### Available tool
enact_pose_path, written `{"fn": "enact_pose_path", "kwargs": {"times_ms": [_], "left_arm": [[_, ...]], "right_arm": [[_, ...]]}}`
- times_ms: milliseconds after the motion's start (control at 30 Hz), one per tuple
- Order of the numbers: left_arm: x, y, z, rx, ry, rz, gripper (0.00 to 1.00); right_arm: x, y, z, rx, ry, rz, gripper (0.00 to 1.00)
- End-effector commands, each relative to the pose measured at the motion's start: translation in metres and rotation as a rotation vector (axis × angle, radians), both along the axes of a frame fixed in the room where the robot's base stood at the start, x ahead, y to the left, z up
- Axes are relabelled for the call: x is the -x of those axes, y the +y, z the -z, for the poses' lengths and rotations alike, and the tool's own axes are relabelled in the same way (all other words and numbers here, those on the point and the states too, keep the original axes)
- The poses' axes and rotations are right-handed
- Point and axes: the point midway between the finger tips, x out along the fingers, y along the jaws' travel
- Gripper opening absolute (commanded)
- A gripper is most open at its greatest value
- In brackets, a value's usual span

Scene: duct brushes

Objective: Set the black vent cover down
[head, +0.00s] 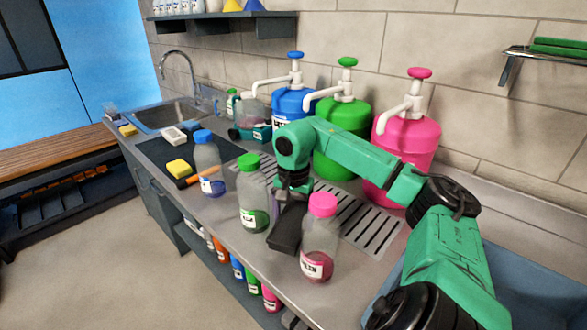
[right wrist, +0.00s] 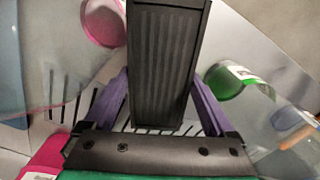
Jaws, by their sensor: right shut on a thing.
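The black vent cover (head: 286,228) hangs from my right gripper (head: 291,196) over the front of the counter, between the green-capped bottle (head: 253,195) and the pink-capped bottle (head: 320,240). In the right wrist view, the ribbed black vent cover (right wrist: 164,62) sits between the purple fingers of my right gripper (right wrist: 164,100), which is shut on it. Whether its lower end touches the counter, I cannot tell. My left gripper is not in view.
A slotted drain grate (head: 372,226) lies behind the pink-capped bottle. Blue (head: 291,103), green (head: 342,140) and pink (head: 402,150) pump jugs stand along the wall.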

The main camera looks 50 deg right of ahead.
Motion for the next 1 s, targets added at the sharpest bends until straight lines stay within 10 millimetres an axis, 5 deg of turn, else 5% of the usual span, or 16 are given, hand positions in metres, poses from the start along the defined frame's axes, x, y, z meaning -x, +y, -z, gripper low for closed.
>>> {"fn": "enact_pose_path", "kwargs": {"times_ms": [400, 700, 733, 767, 1000], "left_arm": [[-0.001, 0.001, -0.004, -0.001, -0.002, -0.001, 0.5], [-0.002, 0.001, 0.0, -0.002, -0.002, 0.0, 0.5], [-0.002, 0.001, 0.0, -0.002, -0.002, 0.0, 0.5], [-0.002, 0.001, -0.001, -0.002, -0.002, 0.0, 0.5], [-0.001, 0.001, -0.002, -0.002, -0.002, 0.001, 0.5]], "right_arm": [[0.001, 0.001, 0.058, -0.002, 0.002, -0.001, 0.41], [0.0, 0.0, 0.063, 0.0, -0.001, -0.001, 0.41], [0.0, 0.0, 0.063, 0.0, -0.001, -0.001, 0.93], [0.0, 0.0, 0.062, 0.0, -0.001, -0.001, 1.0], [0.0, 0.0, 0.061, 0.0, -0.001, -0.001, 1.0]]}}
